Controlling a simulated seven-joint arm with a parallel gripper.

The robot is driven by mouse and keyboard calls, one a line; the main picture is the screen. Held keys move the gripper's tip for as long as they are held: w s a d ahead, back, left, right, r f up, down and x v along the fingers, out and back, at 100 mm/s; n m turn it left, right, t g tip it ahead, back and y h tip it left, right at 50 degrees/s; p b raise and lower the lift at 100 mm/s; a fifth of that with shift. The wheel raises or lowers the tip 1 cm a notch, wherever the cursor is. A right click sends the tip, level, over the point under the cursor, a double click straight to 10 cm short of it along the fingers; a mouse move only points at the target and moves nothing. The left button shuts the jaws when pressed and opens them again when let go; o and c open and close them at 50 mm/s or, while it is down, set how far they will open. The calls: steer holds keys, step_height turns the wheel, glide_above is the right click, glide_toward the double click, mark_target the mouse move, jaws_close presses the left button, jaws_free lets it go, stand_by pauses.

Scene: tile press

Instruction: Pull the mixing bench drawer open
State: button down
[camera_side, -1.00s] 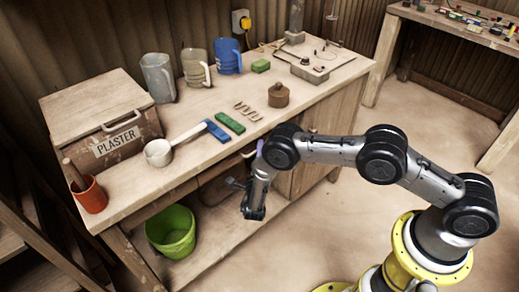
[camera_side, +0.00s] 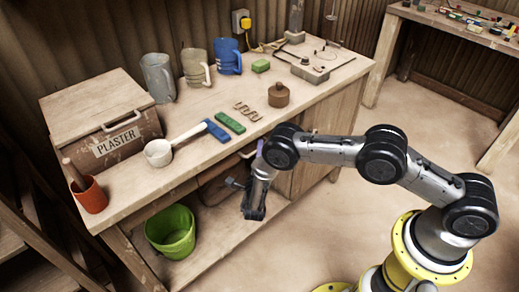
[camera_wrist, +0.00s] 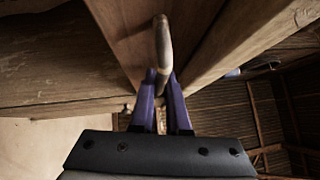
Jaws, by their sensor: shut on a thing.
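The mixing bench (camera_side: 190,160) stands left of my arm in the side view. In the wrist view, the handle (camera_wrist: 163,40) is a pale rounded bar in front of the brown drawer front (camera_wrist: 130,30). The purple fingers of my gripper (camera_wrist: 162,78) are closed on the handle's near end. How far the drawer stands out is hard to tell.
A green bucket (camera_side: 171,232) stands on the lower shelf. The floor right of the bench is open.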

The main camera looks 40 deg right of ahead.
steer(key=s, duration=1.9)
steer(key=shift+s, duration=0.25)
steer(key=c, duration=0.9)
jaws_free()
steer(key=v, duration=0.7)
steer(key=shift+a, duration=0.25)
steer(key=shift+s, duration=0.15)
